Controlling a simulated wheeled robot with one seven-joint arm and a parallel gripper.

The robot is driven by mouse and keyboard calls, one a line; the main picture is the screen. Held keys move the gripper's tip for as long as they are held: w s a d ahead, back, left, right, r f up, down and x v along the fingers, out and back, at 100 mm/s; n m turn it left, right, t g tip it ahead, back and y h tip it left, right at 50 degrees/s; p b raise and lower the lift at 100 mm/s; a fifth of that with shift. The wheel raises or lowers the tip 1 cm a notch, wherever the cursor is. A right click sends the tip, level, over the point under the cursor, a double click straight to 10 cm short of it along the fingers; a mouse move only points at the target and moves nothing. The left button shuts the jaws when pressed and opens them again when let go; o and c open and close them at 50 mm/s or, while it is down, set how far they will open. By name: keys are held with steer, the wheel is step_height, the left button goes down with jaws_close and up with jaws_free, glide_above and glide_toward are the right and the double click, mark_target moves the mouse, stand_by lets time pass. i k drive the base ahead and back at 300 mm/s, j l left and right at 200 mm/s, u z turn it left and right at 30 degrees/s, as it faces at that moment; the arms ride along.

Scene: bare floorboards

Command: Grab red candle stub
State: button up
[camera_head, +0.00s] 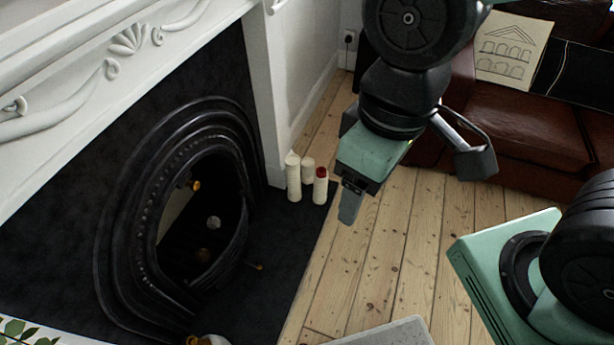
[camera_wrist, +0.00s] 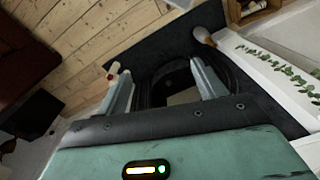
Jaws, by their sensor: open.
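The red candle stub (camera_head: 321,172) shows as a small dark red piece on top of a short white candle (camera_head: 320,190), on the dark hearth beside the fireplace. Two other white candles stand close beside it, a taller one (camera_head: 294,178) at the left and one (camera_head: 308,170) just behind. My gripper (camera_head: 350,207) points down, just right of the candles in the head view, apart from them. In the wrist view my gripper (camera_wrist: 160,82) is open and empty. There the red stub (camera_wrist: 115,68) shows beside the left fingertip, which partly hides the candles.
The black fireplace (camera_head: 120,230) with its white surround (camera_head: 270,90) stands left of the candles. Bare floorboards (camera_head: 400,250) lie open to the right. A brown leather sofa (camera_head: 520,130) stands at the back right. A grey slab-like thing (camera_head: 390,335) is at the bottom edge.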

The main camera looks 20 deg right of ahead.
mark_target(321, 171)
steer(key=i+l+z, duration=0.1)
steer(key=i+l+u, duration=0.1)
steer(key=l, duration=0.25)
steer(key=i+l+u, duration=0.1)
steer(key=i+l, duration=0.2)
steer(key=i+l+u, duration=0.15)
steer(key=l, duration=0.25)
steer(key=i+l+u, duration=0.1)
steer(key=l, duration=0.25)
steer(key=i+l+u, duration=0.1)
steer(key=i+l, duration=0.2)
steer(key=i+l+u, duration=0.1)
steer(key=l, duration=0.4)
steer(key=i+l+u, duration=0.15)
steer(key=l, duration=0.25)
